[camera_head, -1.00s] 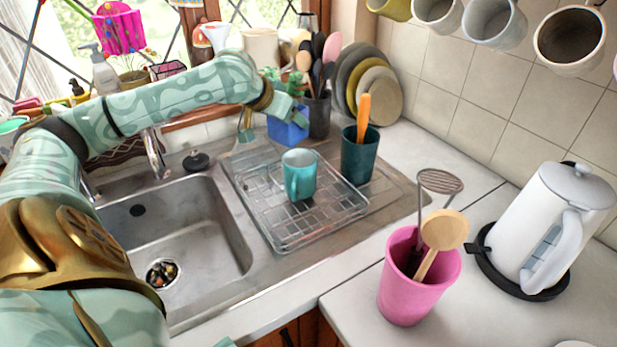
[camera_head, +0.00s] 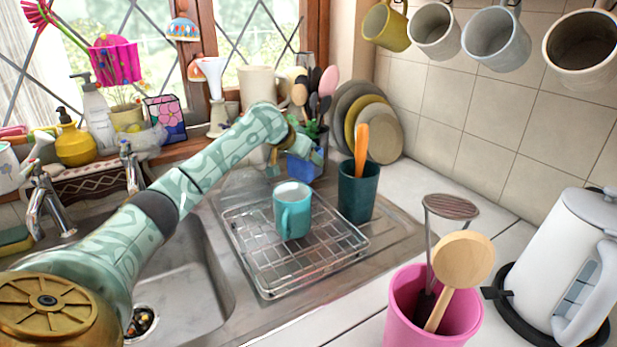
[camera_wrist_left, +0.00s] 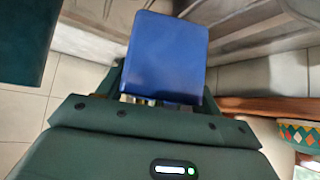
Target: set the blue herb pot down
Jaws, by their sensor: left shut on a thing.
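The blue herb pot (camera_head: 303,167) is at the back of the draining area, behind the turquoise mug (camera_head: 292,212) and in front of a dark utensil crock. Green leaves show above it, partly behind my gripper. My left gripper (camera_head: 302,148) reaches in from the left and is shut on the pot. In the left wrist view the pot (camera_wrist_left: 166,55) fills the space between the fingers (camera_wrist_left: 163,90). Whether its base touches the surface I cannot tell. My right gripper is not in view.
The mug stands on a wire rack (camera_head: 262,243). A dark teal crock (camera_head: 358,195) with an orange-handled tool stands right of the pot, with plates (camera_head: 375,140) behind it. The sink (camera_head: 190,275) lies under my arm. Some bare drainboard (camera_head: 395,235) shows right of the rack.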

